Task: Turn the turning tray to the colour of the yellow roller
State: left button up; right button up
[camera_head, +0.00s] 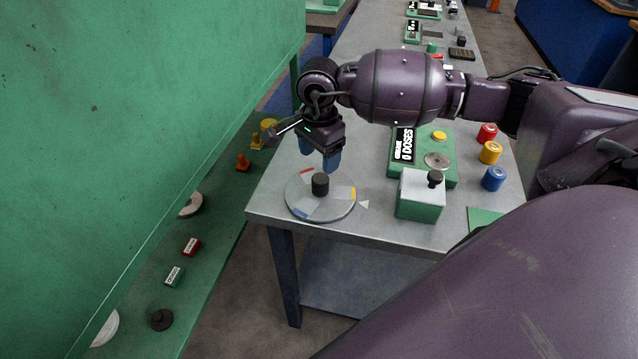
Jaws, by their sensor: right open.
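The turning tray (335,208) is a round grey disc near the left front corner of the table, with a dark knob (320,184) at its middle. It bears a red patch at the back, a yellow patch (346,193) at the right and a blue patch at the front left. A small white pointer (364,204) lies on the table just right of the tray, near the yellow patch. The yellow roller (490,153) stands at the table's right, between a red and a blue one. My right gripper (320,161) is open above and behind the knob. My left gripper is out of view.
A green box with a black-knobbed lever (420,205) stands right of the tray. Behind it is a green panel (448,175) reading 0 DOSES. A tall green wall (130,120) and a green ledge with small parts lie to the left, across a gap.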

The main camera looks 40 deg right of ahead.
aim_at(319, 179)
notch_tip(319, 179, down, 8)
jog(key=shift+f, duration=0.5)
jog(key=shift+c, duration=0.3)
